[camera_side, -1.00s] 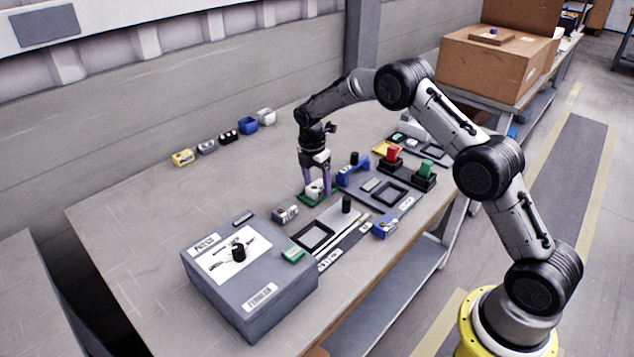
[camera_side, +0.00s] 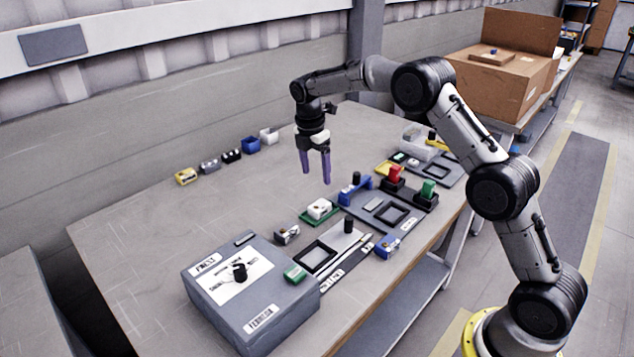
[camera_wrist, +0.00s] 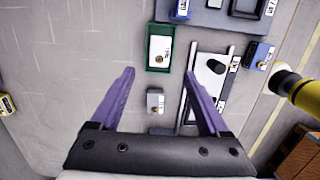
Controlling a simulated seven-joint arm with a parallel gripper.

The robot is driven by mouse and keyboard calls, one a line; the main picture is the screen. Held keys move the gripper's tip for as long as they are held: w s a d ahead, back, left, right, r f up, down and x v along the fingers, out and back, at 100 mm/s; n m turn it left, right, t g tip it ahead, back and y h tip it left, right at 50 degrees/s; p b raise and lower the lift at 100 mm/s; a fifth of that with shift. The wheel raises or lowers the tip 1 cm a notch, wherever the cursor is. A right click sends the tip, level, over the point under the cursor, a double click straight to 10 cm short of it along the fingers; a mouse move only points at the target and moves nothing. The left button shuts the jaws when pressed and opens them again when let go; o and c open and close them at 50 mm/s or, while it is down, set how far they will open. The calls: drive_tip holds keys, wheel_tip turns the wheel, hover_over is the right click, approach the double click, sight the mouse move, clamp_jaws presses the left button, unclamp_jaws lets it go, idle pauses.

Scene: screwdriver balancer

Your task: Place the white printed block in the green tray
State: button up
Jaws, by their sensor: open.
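The white printed block (camera_side: 319,208) sits in the green tray (camera_side: 306,221) on the table. In the wrist view the block (camera_wrist: 160,49) lies inside the walls of the green tray (camera_wrist: 150,68), with a small brass-coloured spot on it. My gripper (camera_side: 316,182) is open and empty, raised above the table, behind and above the tray in the side view.
A grey block (camera_side: 287,234) stands near the tray. A large grey box (camera_side: 250,290) is at the front left. A grey fixture plate (camera_side: 378,212) with blue, red and green parts lies to the right. Several small blocks line the back; the left middle table is clear.

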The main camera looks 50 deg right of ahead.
drive_tip(key=shift+a+r, duration=0.1)
drive_tip(key=shift+r, duration=0.4)
drive_tip(key=s+a+r+m+t, duration=0.1)
drive_tip(key=s+a+r+m, duration=0.25)
drive_tip(key=s+r, duration=0.45)
drive_tip(key=s+a+r+m+t, duration=0.2)
drive_tip(key=s+r+m, duration=0.2)
drive_tip(key=s+r, duration=0.35)
drive_tip(key=s+a+f+m+t, duration=0.1)
drive_tip(key=s+m, duration=0.4)
drive_tip(key=s, duration=0.6)
drive_tip(key=s+a+f+m+t+y, duration=0.1)
drive_tip(key=s+m, duration=0.4)
drive_tip(key=s, duration=0.7)
drive_tip(key=shift+s+a+f+t, duration=0.3)
drive_tip(key=shift+a+f, duration=0.35)
drive_tip(key=shift+f, duration=0.05)
drive_tip(key=shift+m, duration=0.25)
